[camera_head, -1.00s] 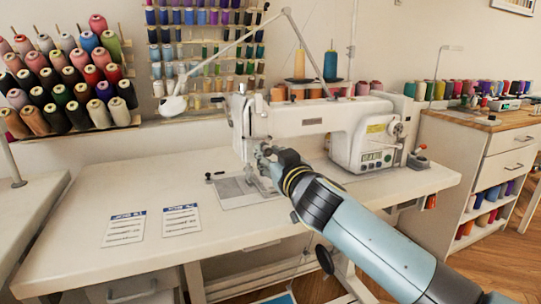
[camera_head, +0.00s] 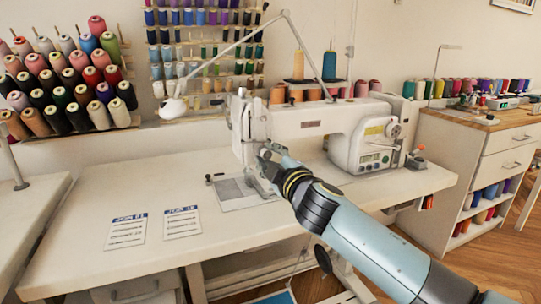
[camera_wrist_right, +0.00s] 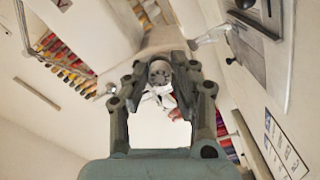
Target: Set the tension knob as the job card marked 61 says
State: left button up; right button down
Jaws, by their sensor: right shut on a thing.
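The white sewing machine (camera_head: 300,122) stands on the table. My right gripper (camera_head: 263,153) is at the front of its head on the left end. In the right wrist view the two fingers (camera_wrist_right: 160,76) are shut on a small round grey knob (camera_wrist_right: 159,70), seen nearly face on. The knob's setting marks cannot be read. Two white job cards with blue headers lie flat on the table, a left card (camera_head: 126,233) and a right card (camera_head: 182,222). Their print is too small to read surely. My left gripper is not in view.
A rack of thread cones (camera_head: 65,85) and a wall board of spools (camera_head: 205,45) stand behind. A thin lamp arm (camera_head: 235,45) reaches above the machine. The white tabletop (camera_head: 85,200) is clear around the cards. A drawer cabinet (camera_head: 490,150) stands at the right.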

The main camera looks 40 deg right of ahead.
jog(key=n+p, duration=0.1)
jog(key=n, duration=0.5)
jog(key=shift+p, duration=0.3)
jog(key=n+p, duration=0.1)
jog(key=n, duration=0.5)
jog(key=shift+n, duration=0.3)
jog(key=c, duration=1.1)
grip_release()
jog(key=v, duration=1.2)
jog(key=shift+s, duration=0.1)
